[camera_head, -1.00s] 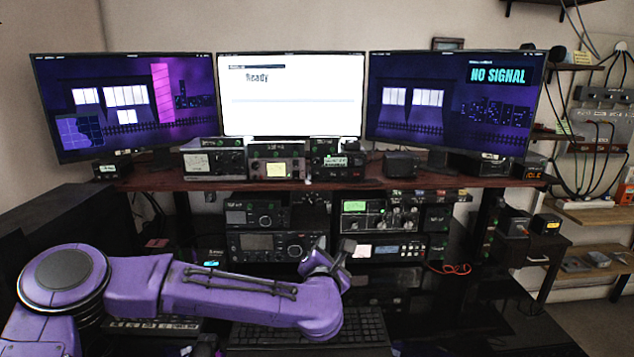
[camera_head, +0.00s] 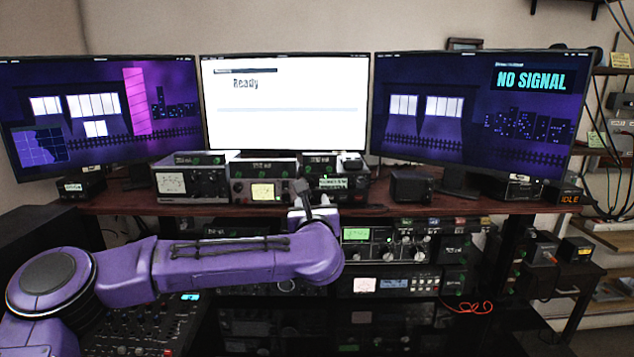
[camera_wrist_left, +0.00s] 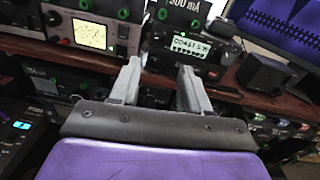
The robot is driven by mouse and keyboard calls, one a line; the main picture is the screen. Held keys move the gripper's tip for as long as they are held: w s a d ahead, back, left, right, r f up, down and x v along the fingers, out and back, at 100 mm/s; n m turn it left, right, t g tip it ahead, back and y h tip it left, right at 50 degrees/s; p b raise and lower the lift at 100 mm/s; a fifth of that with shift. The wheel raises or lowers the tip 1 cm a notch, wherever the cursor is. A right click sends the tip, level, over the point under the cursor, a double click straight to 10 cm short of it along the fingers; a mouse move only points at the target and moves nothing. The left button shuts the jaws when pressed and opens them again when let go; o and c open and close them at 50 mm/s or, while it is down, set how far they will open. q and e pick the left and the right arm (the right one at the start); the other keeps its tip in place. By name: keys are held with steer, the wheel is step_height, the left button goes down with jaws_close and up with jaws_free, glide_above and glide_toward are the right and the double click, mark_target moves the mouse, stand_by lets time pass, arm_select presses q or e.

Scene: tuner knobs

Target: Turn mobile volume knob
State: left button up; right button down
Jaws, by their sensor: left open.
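My left gripper (camera_head: 314,192) is raised at the front edge of the wooden shelf, in front of the small radio units. In the left wrist view the two grey fingers of my left gripper (camera_wrist_left: 159,72) are apart with nothing between them. They point at a unit with a lit label (camera_wrist_left: 190,46) and small knobs, and look clear of it. That unit also shows in the head view (camera_head: 334,182), partly behind the gripper. I cannot tell which knob is the mobile volume knob. A radio with a green display and several knobs (camera_head: 385,240) sits below the shelf. My right gripper is out of view.
The wooden shelf edge (camera_head: 130,207) runs across under the units. A meter unit (camera_head: 262,190) stands left of the gripper, and a black speaker box (camera_head: 411,187) stands right. Three monitors stand behind, including a white one (camera_head: 285,120). A red cable (camera_head: 467,306) hangs lower right.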

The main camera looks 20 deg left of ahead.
arm_select(q)
steer(key=p, duration=0.3)
glide_toward(310, 183)
steer(key=x, duration=0.3)
steer(key=p+x, duration=0.1)
steer(key=x, duration=0.4)
steer(key=shift+p, duration=0.3)
steer(key=shift+s+d, duration=0.1)
jaws_close()
